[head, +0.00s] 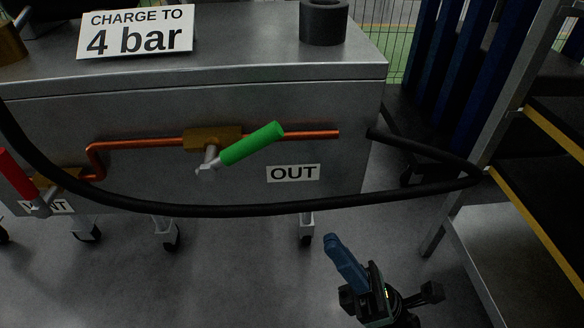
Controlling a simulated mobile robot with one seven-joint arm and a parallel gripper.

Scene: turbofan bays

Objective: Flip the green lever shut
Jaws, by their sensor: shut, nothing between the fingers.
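The green lever (252,143) is on a brass valve (213,138) set in a copper pipe (310,133) on the front of a grey metal cart (345,100). The lever slants up to the right from its silver pivot, at an angle to the pipe. A white OUT label (293,173) is just below and right of it. My gripper (331,238) is shut and empty, low in the picture, below and right of the lever and well apart from it. Its blue fingers point up and left.
A black hose (250,210) sags across the cart front below the lever, then loops back on the right. A red lever (15,172) is at the far left. A CHARGE TO 4 bar sign (136,32) stands on top. Yellow-edged steps (540,215) stand right.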

